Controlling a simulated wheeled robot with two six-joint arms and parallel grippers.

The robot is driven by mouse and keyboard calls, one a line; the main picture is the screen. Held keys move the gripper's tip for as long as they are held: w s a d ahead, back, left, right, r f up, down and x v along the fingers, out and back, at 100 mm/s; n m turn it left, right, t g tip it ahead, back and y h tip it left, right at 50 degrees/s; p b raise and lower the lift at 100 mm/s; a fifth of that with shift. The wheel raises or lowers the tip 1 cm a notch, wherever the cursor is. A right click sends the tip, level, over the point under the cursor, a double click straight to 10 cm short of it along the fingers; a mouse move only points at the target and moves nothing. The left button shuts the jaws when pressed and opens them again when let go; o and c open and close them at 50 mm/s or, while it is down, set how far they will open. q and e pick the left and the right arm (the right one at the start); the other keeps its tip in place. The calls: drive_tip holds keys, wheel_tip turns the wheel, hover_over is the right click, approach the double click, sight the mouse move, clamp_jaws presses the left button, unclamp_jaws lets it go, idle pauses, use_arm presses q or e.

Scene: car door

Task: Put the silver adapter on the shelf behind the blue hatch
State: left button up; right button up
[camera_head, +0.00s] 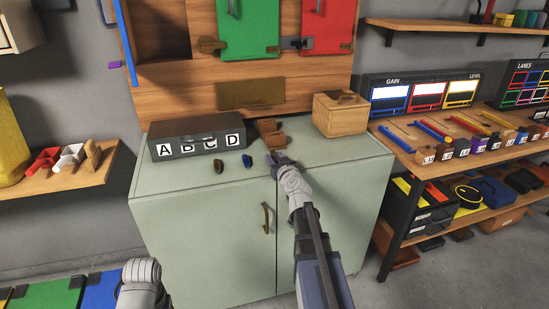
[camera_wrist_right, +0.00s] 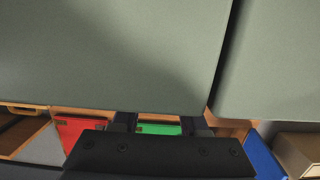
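I cannot make out a silver adapter in either view. The blue hatch (camera_head: 128,45) shows nearly edge-on at the left of the wooden panel, swung out beside an open, dark compartment (camera_head: 163,30). My right gripper (camera_head: 279,160) is over the front part of the pale green cabinet top, near a small dark blue piece (camera_head: 247,160). In the right wrist view its two dark fingers (camera_wrist_right: 160,125) stand apart, with nothing clear between them. Of my left arm only a grey link shows at the bottom left; its gripper is out of view.
A green hatch (camera_head: 248,28) and a red hatch (camera_head: 328,25) are shut. On the cabinet stand a dark ABCD box (camera_head: 195,138), a wooden box (camera_head: 340,115), brown blocks (camera_head: 270,131) and an olive piece (camera_head: 219,166). Shelves flank the cabinet (camera_head: 205,235).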

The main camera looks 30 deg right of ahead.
sight(276, 156)
clamp_jaws()
drive_tip(key=shift+r, duration=0.1)
idle(0.4)
wheel_tip(276, 156, up, 10)
drive_tip(key=p, duration=1)
